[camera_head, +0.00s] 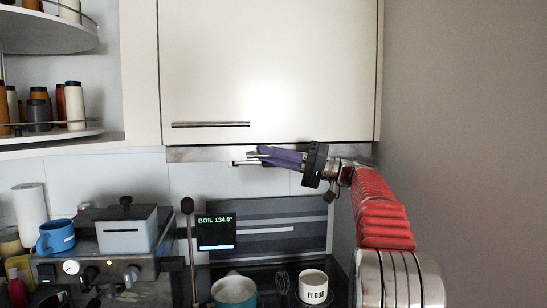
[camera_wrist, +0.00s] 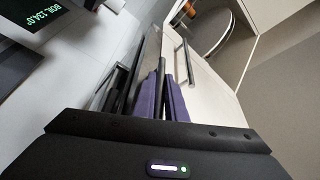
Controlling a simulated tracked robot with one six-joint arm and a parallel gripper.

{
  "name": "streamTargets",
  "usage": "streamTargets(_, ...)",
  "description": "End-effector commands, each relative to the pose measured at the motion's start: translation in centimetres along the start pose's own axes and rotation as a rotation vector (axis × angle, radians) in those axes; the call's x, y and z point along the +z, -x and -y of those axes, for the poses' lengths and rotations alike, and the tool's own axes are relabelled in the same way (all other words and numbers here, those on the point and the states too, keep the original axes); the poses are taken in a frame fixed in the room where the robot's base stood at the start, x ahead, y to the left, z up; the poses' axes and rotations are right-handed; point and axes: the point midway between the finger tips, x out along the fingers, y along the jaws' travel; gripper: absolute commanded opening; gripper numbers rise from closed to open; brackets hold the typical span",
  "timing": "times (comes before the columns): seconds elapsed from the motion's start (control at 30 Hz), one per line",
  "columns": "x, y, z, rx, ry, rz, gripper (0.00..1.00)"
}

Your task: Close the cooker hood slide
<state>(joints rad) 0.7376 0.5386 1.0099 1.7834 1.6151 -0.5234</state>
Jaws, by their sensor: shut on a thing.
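The cooker hood slide (camera_head: 205,153) shows as a thin grey front strip just under the white wall cabinet. A slim metal bar handle (camera_head: 240,163) sticks out beside my fingertips. My gripper (camera_head: 258,154), with purple fingers, reaches in from the right just below the cabinet and is shut on this handle. In the wrist view, the slide's grey front (camera_wrist: 148,62) runs away ahead of my gripper (camera_wrist: 163,85), and a dark bar lies between and beside the fingers. The fingers hide part of the handle. How far the slide stands out is hard to tell.
The white cabinet door (camera_head: 265,70) with its own bar handle (camera_head: 210,124) hangs directly above my gripper. Below are a screen (camera_head: 215,232), a teal pot (camera_head: 234,291) and a flour mug (camera_head: 313,287). A bare wall (camera_head: 465,120) stands close on the right.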

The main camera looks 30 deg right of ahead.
Motion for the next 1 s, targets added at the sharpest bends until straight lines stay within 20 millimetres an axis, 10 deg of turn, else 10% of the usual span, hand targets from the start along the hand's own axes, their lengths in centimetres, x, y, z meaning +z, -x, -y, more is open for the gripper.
streamTargets(0.23,-0.2,0.0,-0.5,0.004,-0.006,-0.012,0.19)
streamTargets(0.53,-0.2,0.3,-0.4,0.004,-0.006,-0.009,0.19)
streamTargets(1.0,-0.2,6.3,-0.4,0.002,-0.004,-0.011,0.19)
